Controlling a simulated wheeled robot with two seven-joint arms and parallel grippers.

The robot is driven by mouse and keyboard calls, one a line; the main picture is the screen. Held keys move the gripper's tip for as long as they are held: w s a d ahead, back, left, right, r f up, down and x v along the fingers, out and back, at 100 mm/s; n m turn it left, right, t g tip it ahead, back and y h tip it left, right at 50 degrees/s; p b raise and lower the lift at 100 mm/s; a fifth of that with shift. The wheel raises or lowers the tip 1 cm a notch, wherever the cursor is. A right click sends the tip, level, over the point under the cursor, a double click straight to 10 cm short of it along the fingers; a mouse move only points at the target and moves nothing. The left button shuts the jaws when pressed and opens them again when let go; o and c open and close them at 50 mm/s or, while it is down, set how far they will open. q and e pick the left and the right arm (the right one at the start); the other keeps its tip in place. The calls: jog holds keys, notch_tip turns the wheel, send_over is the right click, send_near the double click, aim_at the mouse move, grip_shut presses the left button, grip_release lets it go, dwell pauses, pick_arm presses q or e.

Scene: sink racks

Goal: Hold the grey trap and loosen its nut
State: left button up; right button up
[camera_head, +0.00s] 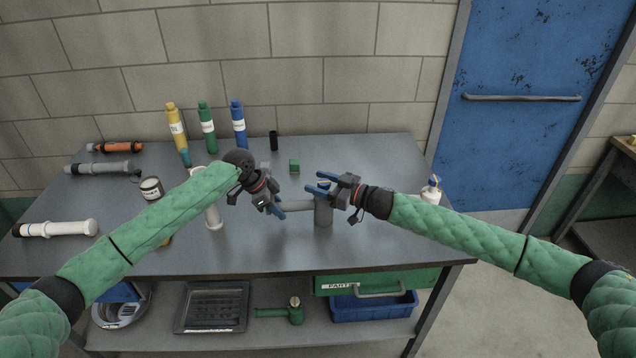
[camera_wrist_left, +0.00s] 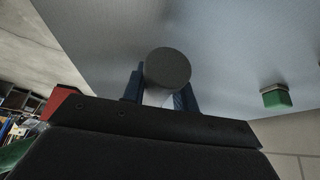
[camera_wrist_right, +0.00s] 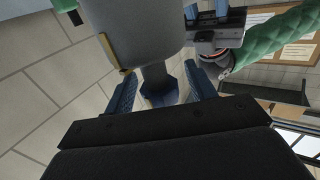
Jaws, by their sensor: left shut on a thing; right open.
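The grey trap (camera_head: 323,214) stands upright on the table, with a side pipe (camera_head: 298,206) running left. My left gripper (camera_head: 279,207) is shut on this side pipe; in the left wrist view the grey round end (camera_wrist_left: 168,66) shows between its blue fingers. My right gripper (camera_head: 322,182) is open at the trap's top. In the right wrist view the dark blue nut (camera_wrist_right: 160,95) sits between the right fingers, with the grey body (camera_wrist_right: 140,32) beyond. I cannot tell whether the right fingers touch the nut. My left gripper also shows there (camera_wrist_right: 208,30).
A white pipe (camera_head: 213,212) stands left of my left gripper, partly behind my left arm. A green block (camera_head: 294,166) and black cylinder (camera_head: 273,140) lie behind. Yellow, green (camera_head: 207,127) and blue bottles stand at the back. A white bottle (camera_head: 431,190) is by my right arm.

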jog(key=shift+w+a, duration=0.2)
jog(key=shift+a, duration=0.15)
jog(key=shift+c, duration=0.3)
jog(key=c, duration=0.9)
jog(key=shift+c, duration=0.2)
